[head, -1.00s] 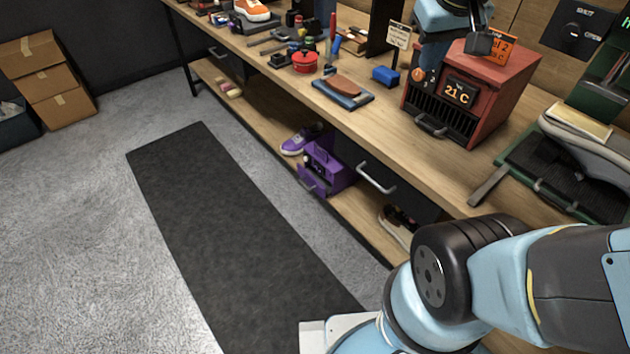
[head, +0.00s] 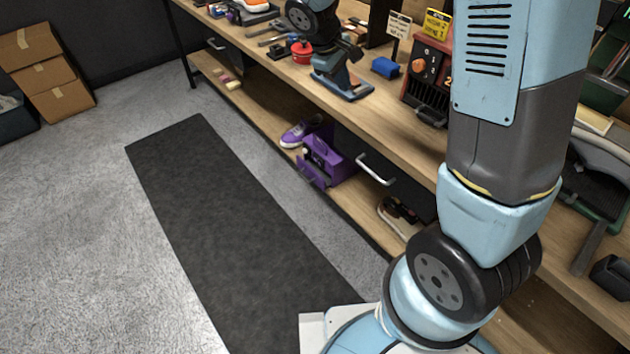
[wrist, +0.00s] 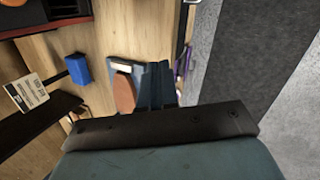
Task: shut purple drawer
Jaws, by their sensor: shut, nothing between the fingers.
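A purple case (head: 338,166) stands on the lower shelf under the bench. Its purple drawer (head: 311,173) sticks out of the front towards the floor mat, so it is open. Slivers of purple also show at the right of the fingers in the wrist view (wrist: 181,66), partly hidden. My gripper (head: 343,76) is over the bench top, above and beyond the case, in front of the blue tray. In the wrist view its fingers (wrist: 157,68) are together and empty, beside the tray's brown brush (wrist: 124,93). The gripper is apart from the drawer.
A purple sneaker (head: 300,132) lies left of the case. A dark drawer with a silver handle (head: 376,169) is to its right. The bench top holds a red pot (head: 302,51), a blue block (head: 385,67) and a red heater (head: 424,75). The black floor mat (head: 215,220) is clear.

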